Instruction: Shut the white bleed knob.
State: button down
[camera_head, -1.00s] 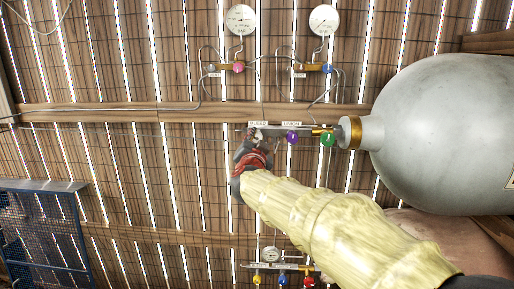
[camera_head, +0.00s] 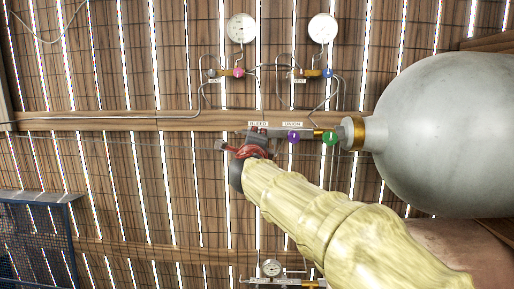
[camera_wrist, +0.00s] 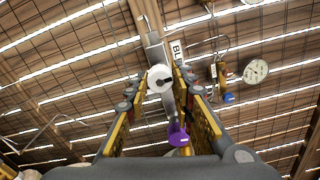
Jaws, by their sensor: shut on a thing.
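The white bleed knob (camera_wrist: 160,79) shows in the wrist view between the two fingers of my gripper (camera_wrist: 159,86). The fingers are closed on its sides, and a dark slot or mark shows on its face. In the head view my gripper (camera_head: 256,136) is at the pipe under the BLEED label (camera_head: 258,124), and it hides the knob there. The purple knob (camera_head: 293,137) sits just to the right on the same pipe, under the UNION label (camera_head: 292,125). It also shows in the wrist view (camera_wrist: 177,136), low between the fingers.
A green knob (camera_head: 330,138) and a brass fitting lead to the large grey tank (camera_head: 450,135) at right. Two gauges (camera_head: 241,28) with small valves are above. Another gauge (camera_head: 271,268) is below. A blue mesh cage (camera_head: 40,235) stands at lower left.

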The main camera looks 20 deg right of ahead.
jog(key=c, duration=1.6)
grip_release()
jog(key=shift+p, duration=0.3)
jog(key=v, duration=0.6)
